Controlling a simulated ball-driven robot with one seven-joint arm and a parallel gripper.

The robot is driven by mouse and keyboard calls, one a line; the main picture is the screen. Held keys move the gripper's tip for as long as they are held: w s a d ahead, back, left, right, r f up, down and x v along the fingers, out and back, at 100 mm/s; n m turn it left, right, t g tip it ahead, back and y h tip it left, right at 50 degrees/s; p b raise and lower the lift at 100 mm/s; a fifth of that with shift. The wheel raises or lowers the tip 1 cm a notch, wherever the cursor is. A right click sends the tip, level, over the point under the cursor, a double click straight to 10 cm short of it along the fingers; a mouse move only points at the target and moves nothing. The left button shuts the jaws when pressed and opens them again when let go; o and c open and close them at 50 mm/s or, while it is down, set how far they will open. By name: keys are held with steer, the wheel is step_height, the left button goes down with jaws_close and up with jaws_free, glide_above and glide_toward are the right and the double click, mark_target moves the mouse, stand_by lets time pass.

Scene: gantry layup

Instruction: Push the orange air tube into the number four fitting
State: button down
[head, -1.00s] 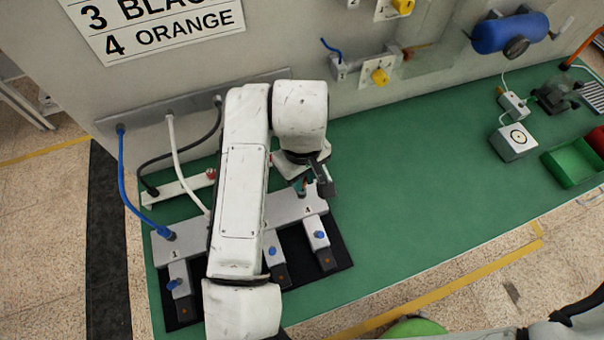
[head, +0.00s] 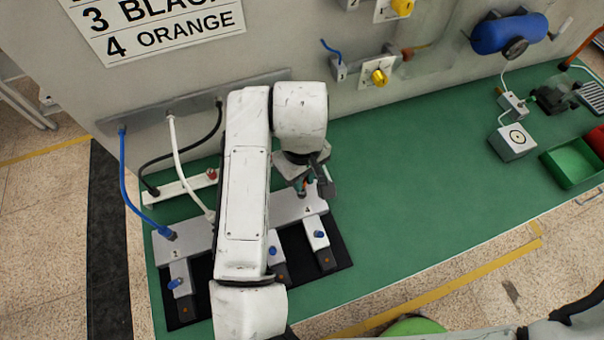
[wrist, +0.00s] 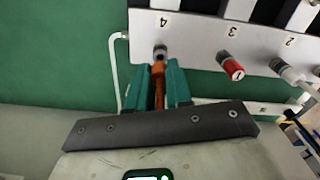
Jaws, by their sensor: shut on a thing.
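My gripper (wrist: 159,84) has teal fingers shut on the orange air tube (wrist: 158,71). In the wrist view the tube's end is lined up with the number four fitting (wrist: 160,51) and appears to meet it; I cannot tell how far in it sits. The fitting is on the pale manifold (wrist: 190,38) below the label 4. In the head view my gripper (head: 308,186) is above the right end of the manifold (head: 289,207), and my arm hides part of it. The orange tube (head: 308,183) shows only as a small patch there.
A red piece (wrist: 231,67) sits at port 3, and a white tube (wrist: 292,77) is at port 2. In the head view a blue tube (head: 125,185) runs to port 1. The wall sign (head: 160,25) reads 4 ORANGE.

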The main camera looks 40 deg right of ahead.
steer(key=shift+f+b, duration=1.05)
steer(key=shift+f, duration=0.35)
steer(key=c, duration=1)
jaws_free()
steer(key=shift+o, duration=0.2)
step_height(320, 180, up, 11)
steer(key=shift+f, duration=0.1)
